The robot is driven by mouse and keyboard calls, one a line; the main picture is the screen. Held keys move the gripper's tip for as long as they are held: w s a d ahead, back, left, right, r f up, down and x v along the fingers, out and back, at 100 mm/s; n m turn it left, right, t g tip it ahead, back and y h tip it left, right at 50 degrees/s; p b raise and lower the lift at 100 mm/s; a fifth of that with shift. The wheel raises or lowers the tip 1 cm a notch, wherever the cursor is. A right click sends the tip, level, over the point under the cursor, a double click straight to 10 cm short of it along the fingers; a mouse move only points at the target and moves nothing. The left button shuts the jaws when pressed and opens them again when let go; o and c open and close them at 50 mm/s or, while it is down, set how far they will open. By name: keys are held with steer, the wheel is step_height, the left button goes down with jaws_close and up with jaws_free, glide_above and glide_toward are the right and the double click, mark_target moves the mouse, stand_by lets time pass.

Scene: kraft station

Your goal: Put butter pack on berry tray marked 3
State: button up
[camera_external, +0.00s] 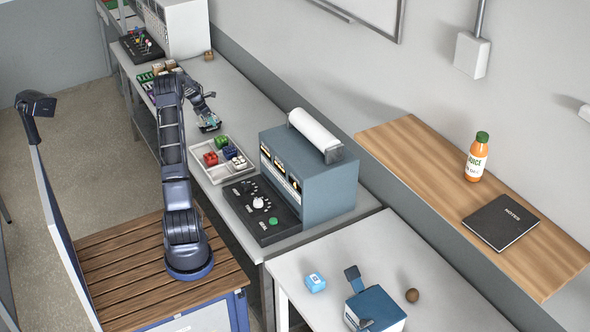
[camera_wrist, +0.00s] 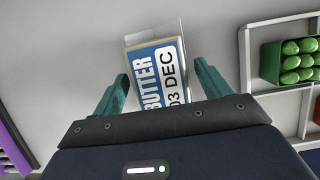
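The butter pack (camera_wrist: 157,77) has a blue and white label reading "BUTTER" and "03 DEC". It lies over the grey counter, with a pale flap or sheet showing behind it. My gripper (camera_wrist: 161,70) is open, with one green finger on each side of the pack and small gaps visible. In the external view my gripper (camera_external: 209,123) is low over the counter, and the pack cannot be made out there. A white divided tray (camera_external: 212,178) holds small red, green, blue and white boxes. Its edge (camera_wrist: 244,65) and a green berry tray (camera_wrist: 290,62) show in the wrist view. No number 3 is readable.
A black control panel (camera_external: 262,210) and a blue-grey machine (camera_external: 315,180) stand on the near side of the divided tray. Several coloured boxes (camera_external: 160,70) sit farther back. A purple object (camera_wrist: 14,145) lies at the wrist view's left edge.

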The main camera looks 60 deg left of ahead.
steer(key=v, duration=1.2)
steer(key=shift+r, duration=0.2)
